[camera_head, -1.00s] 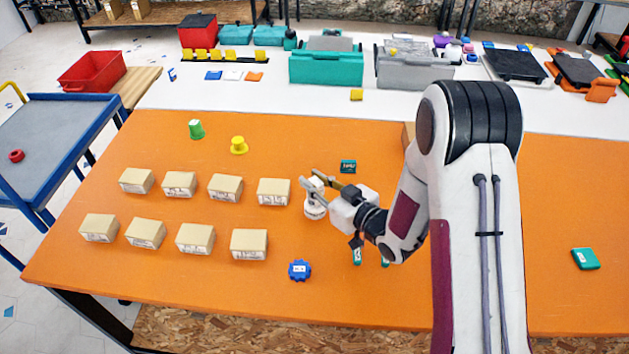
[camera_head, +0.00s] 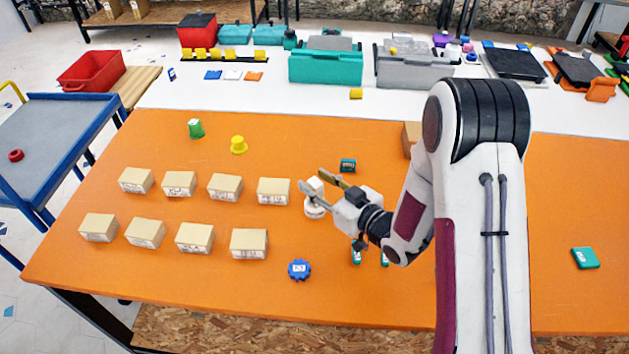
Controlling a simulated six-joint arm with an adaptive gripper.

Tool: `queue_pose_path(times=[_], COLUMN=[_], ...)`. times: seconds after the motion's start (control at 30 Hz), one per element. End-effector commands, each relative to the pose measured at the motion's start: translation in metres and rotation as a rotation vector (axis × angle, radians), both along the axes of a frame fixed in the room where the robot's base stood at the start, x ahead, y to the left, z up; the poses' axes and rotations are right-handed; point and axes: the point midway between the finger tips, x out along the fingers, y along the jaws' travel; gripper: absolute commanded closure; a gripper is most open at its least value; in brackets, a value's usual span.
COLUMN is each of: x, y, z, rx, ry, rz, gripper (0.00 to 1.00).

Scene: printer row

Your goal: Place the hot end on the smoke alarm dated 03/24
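A white round thing (camera_head: 314,211), which looks like the smoke alarm, sits on the orange table right of the back row of boxes. A small pale block (camera_head: 315,186), perhaps the hot end, shows on top of it; the two seem to touch. My gripper (camera_head: 312,179) is at this block, its two fingers spread apart on either side. The gripper looks open. The writing on the white thing is too small to read, so I cannot confirm the date 03/24.
Two rows of labelled cardboard boxes (camera_head: 179,185) stand to the left. A blue notched piece (camera_head: 299,270) lies in front, a teal piece (camera_head: 348,165) behind. A green piece (camera_head: 196,128) and a yellow piece (camera_head: 238,145) stand at the back left. The table's right side is mostly clear.

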Motion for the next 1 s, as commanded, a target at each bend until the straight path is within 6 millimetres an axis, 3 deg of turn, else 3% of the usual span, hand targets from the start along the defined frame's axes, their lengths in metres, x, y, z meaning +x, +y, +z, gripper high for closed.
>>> queue_pose_path(times=[0.6, 1.0], x=[-0.058, -0.075], y=[-0.058, -0.074], z=[0.017, 0.022], rx=[0.0, 0.001], ry=[0.0, -0.001], rz=[-0.002, 0.001], gripper=[0.65, 0.65])
